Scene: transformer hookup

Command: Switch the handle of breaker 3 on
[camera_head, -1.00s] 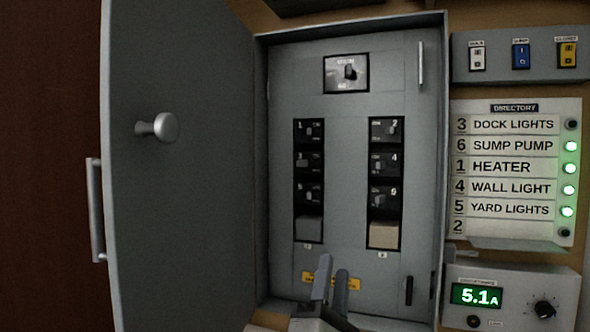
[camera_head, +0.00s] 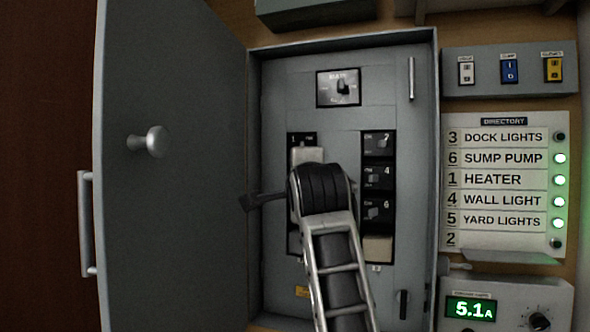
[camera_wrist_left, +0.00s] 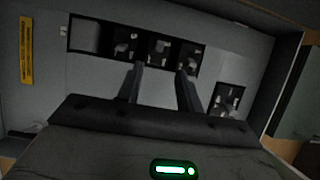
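Breaker 3 (camera_wrist_left: 158,48) sits in the panel's left column. In the left wrist view its small toggle shows between my left gripper's fingertips, but I cannot tell its position. My left gripper (camera_wrist_left: 160,69) is open, its two fingers pointing at the column, with nothing held. I cannot tell whether a finger touches the handle. In the head view my left wrist (camera_head: 322,190) covers breaker 3, and the fingers are hidden. Breaker 1 (camera_head: 303,139) shows just above. The DOCK LIGHTS lamp (camera_head: 560,137) for number 3 is dark. My right gripper is not in view.
The grey panel door (camera_head: 175,220) stands open at the left. Breakers 2 (camera_head: 378,144), 4 (camera_head: 378,177) and 6 (camera_head: 377,211) form the right column. The main switch (camera_head: 339,88) is above. A meter (camera_head: 471,309) reads 5.1 A at lower right.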

